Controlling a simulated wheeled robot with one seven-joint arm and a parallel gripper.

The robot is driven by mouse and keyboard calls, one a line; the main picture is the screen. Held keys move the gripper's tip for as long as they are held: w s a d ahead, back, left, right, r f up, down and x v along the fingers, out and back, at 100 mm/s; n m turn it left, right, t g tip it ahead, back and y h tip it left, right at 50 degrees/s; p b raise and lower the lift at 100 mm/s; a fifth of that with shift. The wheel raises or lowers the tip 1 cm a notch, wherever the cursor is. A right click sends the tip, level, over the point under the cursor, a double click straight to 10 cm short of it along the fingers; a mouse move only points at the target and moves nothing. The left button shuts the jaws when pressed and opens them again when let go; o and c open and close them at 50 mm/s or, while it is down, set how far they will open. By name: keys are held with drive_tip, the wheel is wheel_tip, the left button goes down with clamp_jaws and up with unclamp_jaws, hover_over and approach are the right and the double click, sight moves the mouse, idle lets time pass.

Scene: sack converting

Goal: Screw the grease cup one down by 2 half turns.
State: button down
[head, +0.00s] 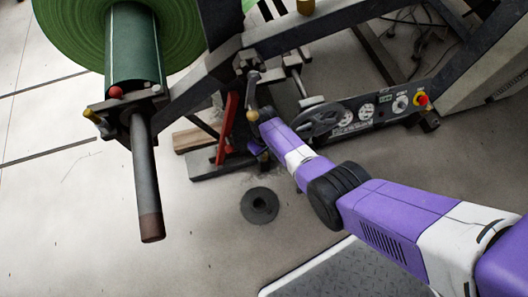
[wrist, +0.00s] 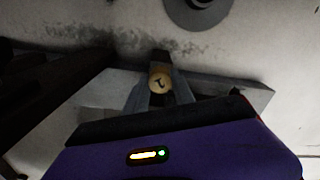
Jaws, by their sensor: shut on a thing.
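The grease cup (wrist: 160,80) shows in the wrist view as a round brass-coloured cap with a dark mark on its face. My gripper (wrist: 160,92) is shut on it, with one grey finger on each side of the cap. The cup's base and whatever it is mounted on are dark and hard to make out. In the head view my gripper (head: 258,148) is mostly hidden behind my purple arm, low by the machine frame, and I cannot make out the held cup there.
A green roll (head: 90,30) on a dark shaft stands at the left. A red lever (head: 227,128) and a brass-ended handle (head: 252,115) are close to my gripper. A control panel (head: 375,112) with gauges is to the right.

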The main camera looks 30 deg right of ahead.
sight(264, 154)
drive_tip(key=m, duration=0.5)
drive_tip(key=shift+m, duration=0.3)
drive_tip(key=m, duration=0.5)
drive_tip(key=shift+m, duration=0.4)
drive_tip(key=c, duration=1.1)
unclamp_jaws()
drive_tip(key=shift+o, duration=0.2)
wheel_tip(264, 154, up, 8)
drive_tip(key=p, duration=0.5)
drive_tip(key=shift+f, duration=0.1)
